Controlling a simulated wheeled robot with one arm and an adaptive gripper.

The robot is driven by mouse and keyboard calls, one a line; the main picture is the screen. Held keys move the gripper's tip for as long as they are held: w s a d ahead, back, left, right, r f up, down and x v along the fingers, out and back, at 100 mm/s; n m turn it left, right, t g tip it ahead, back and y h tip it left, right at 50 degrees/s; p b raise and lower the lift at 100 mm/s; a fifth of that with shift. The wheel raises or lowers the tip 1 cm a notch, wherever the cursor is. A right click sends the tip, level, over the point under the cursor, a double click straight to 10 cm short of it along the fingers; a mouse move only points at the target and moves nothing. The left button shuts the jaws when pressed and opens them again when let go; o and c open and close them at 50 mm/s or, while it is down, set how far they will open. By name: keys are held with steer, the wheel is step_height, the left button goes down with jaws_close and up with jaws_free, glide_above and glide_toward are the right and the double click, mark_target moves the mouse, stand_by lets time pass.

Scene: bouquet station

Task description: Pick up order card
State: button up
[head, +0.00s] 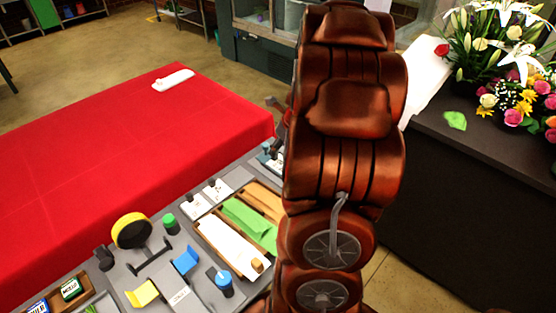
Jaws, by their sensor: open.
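A further pale card shows partly by my arm. I cannot tell which is the order card. My gripper (275,124) shows only in part, as dark pieces at the left side of my reddish-brown arm, above the far end of the station. It is open, with nothing seen in it. Most of it is hidden behind the arm.
A wooden tray (262,272) holds white and green sheets. A yellow-and-black disc (131,231), blue holder (186,261) and blue-topped bottle (223,282) stand nearby. A red-covered table (90,150), mostly clear, holds a white item (173,80). Flowers (515,75) stand on a dark counter (480,145).

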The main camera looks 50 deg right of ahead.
mark_target(276, 163)
steer(key=x, duration=0.2)
steer(key=p+x, duration=0.1)
steer(key=shift+w+a+r, duration=0.1)
steer(key=shift+a, duration=0.15)
steer(key=shift+w+d+f, duration=0.1)
steer(key=shift+w+f, duration=0.1)
steer(key=shift+f, duration=0.45)
steer(key=shift+c, duration=0.2)
jaws_close()
